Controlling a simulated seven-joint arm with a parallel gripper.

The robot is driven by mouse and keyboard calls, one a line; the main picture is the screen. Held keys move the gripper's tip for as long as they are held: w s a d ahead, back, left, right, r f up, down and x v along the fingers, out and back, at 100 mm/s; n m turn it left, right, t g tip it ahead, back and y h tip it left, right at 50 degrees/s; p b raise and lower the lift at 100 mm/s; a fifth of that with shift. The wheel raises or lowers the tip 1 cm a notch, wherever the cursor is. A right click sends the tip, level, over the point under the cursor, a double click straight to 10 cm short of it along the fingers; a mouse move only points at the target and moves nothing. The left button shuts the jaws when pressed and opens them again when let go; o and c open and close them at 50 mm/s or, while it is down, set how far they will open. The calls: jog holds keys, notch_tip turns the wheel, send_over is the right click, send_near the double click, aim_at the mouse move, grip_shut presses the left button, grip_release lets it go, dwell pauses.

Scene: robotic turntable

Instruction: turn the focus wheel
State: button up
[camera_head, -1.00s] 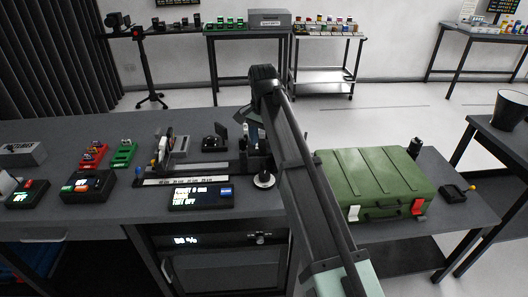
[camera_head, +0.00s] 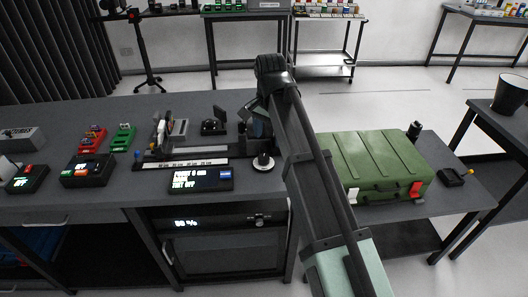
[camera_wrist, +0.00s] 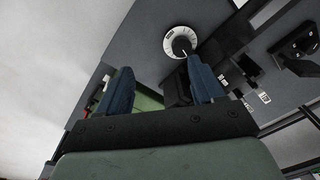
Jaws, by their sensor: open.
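The focus wheel is a round white dial with a black knob (camera_head: 264,162), lying on the dark bench at the right end of a rail with optical parts. In the wrist view the dial (camera_wrist: 170,50) shows at the top centre, with its black knob beside and partly behind the tip of the right finger. My gripper (camera_wrist: 160,64) is open, with its two blue fingers wide apart and nothing between them. In the head view the gripper hangs behind my arm, above and behind the wheel, and its fingers are mostly hidden. I cannot tell whether the right finger touches the knob.
A lit display box (camera_head: 200,179) stands left of the wheel, in front of the rail. The green case (camera_head: 375,160) is close on the right. Optical parts on the rail (camera_head: 180,163) crowd the left side. Small boxes with red and green parts stand farther left.

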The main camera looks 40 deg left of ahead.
aim_at(264, 157)
jog(key=w+a+f+n+y, duration=0.1)
jog(key=f+n, duration=0.2)
jog(key=f, duration=0.1)
jog(key=w+a+f+n+t+y, duration=0.1)
jog(key=a+f+n, duration=0.1)
jog(key=f+n, duration=0.1)
jog(key=w+a+f+n+t+y, duration=0.1)
jog(key=f+n, duration=0.2)
jog(key=f, duration=0.3)
jog(key=shift+a+n, duration=0.15)
jog(key=shift+n, duration=0.15)
dwell(0.6)
jog(key=c, duration=1)
